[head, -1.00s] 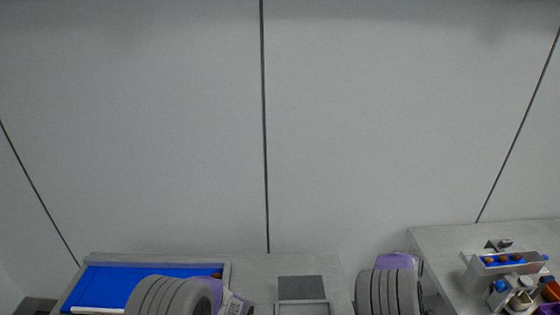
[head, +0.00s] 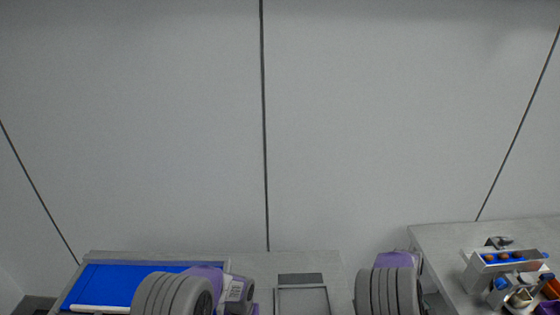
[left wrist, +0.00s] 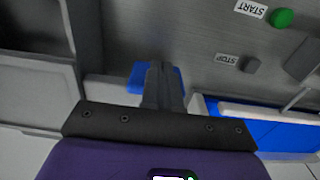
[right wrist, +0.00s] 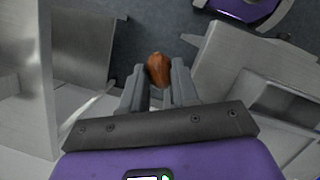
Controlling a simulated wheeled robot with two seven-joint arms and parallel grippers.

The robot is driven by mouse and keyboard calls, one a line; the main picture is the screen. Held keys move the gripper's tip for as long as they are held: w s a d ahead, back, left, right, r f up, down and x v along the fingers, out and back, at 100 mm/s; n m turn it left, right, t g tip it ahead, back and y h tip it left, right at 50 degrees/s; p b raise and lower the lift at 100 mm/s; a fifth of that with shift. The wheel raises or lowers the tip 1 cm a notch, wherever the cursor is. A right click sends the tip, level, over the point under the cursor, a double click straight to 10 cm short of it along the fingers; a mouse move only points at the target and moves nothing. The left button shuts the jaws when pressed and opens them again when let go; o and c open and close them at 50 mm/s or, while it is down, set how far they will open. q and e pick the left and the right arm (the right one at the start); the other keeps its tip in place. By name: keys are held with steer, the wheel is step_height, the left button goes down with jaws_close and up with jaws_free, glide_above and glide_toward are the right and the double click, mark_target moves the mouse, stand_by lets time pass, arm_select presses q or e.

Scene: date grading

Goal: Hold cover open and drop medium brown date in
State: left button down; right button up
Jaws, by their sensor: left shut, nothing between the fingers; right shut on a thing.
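The brown date (right wrist: 158,68) is pinched between the fingertips of my right gripper (right wrist: 157,78) in the right wrist view. It hangs over dark floor between metal walls. My left gripper (left wrist: 163,72) is shut with nothing between its fingers; a blue piece (left wrist: 138,78) shows behind its fingertips, and I cannot tell whether they touch. In the head view a dark grey flap (head: 300,280), which looks like the cover, lies at the back of a pale rectangular frame (head: 302,288). Both gripper tips are out of sight in the head view.
A blue-surfaced tray or belt (head: 115,285) lies at the left. A side table (head: 450,240) at the right bears a rack (head: 478,266) with brown dates and small containers. A green button (left wrist: 281,18) and START and STOP labels show on a panel in the left wrist view.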

steer(key=shift+f+b, duration=0.3)
arm_select(q)
steer(key=w, duration=0.5)
stand_by(0.4)
arm_select(e)
steer(key=w+a+r, duration=0.2)
steer(key=a, duration=1.2)
steer(key=w+a+r, duration=0.1)
steer(key=a+r, duration=0.1)
steer(key=a, duration=1.2)
step_height(320, 180, down, 7)
steer(key=shift+d, duration=0.45)
steer(key=o, duration=1.3)
